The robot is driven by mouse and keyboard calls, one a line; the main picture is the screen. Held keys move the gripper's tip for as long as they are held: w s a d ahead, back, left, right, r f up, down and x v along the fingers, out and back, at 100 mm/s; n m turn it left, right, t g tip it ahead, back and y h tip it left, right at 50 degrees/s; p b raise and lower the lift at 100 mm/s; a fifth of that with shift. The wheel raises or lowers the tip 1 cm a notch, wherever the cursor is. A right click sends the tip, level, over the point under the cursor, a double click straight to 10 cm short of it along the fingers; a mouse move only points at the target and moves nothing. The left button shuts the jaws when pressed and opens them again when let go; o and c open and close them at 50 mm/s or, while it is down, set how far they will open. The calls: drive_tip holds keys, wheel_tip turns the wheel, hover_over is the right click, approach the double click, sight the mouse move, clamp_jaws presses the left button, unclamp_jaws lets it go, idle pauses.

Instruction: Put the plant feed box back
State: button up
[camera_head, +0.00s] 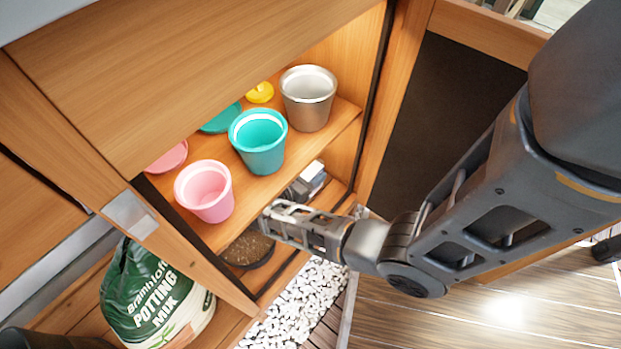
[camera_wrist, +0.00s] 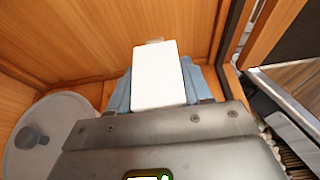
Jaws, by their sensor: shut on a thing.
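The plant feed box (camera_head: 314,174) shows as a small pale block inside the lower shelf space of the wooden cabinet. In the wrist view its white face (camera_wrist: 158,78) is straight ahead, with blue-grey surfaces on both sides. My gripper (camera_head: 299,190) reaches under the upper shelf and is shut on the box. Its fingertips are partly hidden by the shelf and the gripper body. The lower shelf (camera_head: 325,197) is close under the box; I cannot tell whether they touch.
Pink (camera_head: 205,190), teal (camera_head: 260,140) and metal (camera_head: 308,97) pots stand on the shelf above. A dark soil-filled bowl (camera_head: 248,248) is left of my gripper. A pale round object (camera_wrist: 45,135) lies left in the wrist view. A potting mix bag (camera_head: 155,295) stands lower left.

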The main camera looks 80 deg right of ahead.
drive_tip(key=shift+f, duration=0.35)
drive_tip(key=o, duration=1.2)
drive_tip(key=shift+p+v, duration=1.6)
drive_tip(key=shift+v, duration=2.2)
